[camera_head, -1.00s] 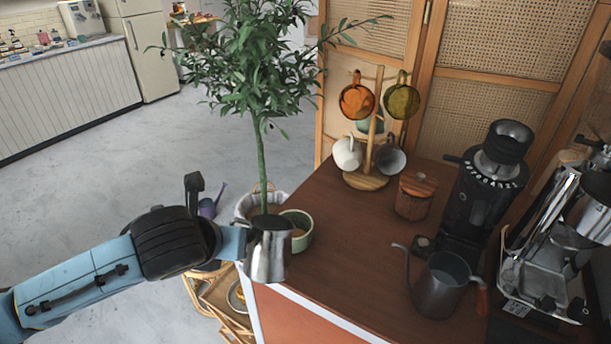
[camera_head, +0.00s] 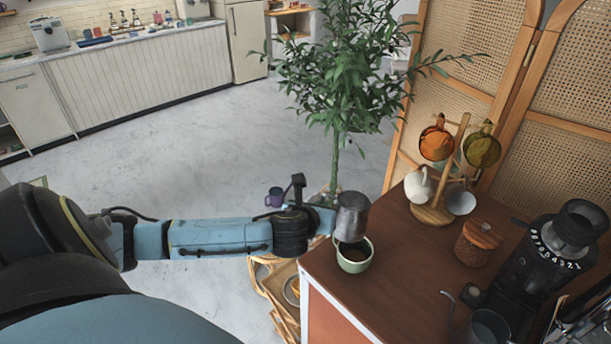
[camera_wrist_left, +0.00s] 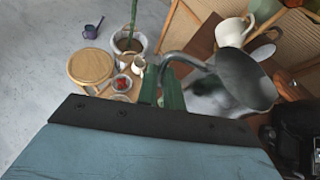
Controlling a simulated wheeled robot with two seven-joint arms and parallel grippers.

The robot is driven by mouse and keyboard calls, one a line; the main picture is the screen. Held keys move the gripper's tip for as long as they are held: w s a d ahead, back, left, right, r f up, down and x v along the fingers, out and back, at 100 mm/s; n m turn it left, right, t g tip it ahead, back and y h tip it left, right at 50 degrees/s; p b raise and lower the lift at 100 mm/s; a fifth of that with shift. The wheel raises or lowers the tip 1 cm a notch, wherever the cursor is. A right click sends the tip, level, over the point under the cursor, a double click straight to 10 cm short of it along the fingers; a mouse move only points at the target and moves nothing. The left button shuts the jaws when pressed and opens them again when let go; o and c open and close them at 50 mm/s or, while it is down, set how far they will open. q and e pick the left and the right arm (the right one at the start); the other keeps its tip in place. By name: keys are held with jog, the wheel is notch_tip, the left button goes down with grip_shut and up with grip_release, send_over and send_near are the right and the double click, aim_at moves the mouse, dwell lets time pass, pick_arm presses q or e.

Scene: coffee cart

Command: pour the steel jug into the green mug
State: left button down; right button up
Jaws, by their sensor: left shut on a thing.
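My left gripper (camera_head: 328,219) is shut on the steel jug (camera_head: 352,216) and holds it up at the cart's left edge. In the left wrist view the jug (camera_wrist_left: 245,80) fills the right middle, with its curved handle at the green fingertips of my gripper (camera_wrist_left: 163,85). The jug looks slightly tilted; no stream shows. The green mug (camera_head: 354,266) stands upright on the cart top, just below the jug in the head view, with something dark inside. The jug hides part of the mug's back rim. My right gripper is not in view.
The brown cart top (camera_head: 400,280) is bare to the right of the mug. A potted tree (camera_head: 335,165) rises behind.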

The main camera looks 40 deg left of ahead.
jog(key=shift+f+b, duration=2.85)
jog(key=shift+b, duration=0.55)
pick_arm(q)
jog(key=shift+w+d+r+m+t+y+p, duration=0.1)
jog(key=shift+d+r+m+t+y+p, duration=1.2)
jog(key=shift+m, duration=1.2)
jog(key=shift+w+d+r+m+t+y+p, duration=0.1)
jog(key=shift+d+r+m+t+y+p, duration=0.65)
jog(key=shift+m+p, duration=1.35)
jog(key=shift+d+r+m+t+y+p, duration=0.65)
jog(key=shift+r+m+y+p, duration=0.6)
jog(key=shift+m, duration=1.65)
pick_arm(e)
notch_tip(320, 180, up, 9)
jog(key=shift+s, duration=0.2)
pick_arm(q)
jog(key=shift+d+r, duration=0.1)
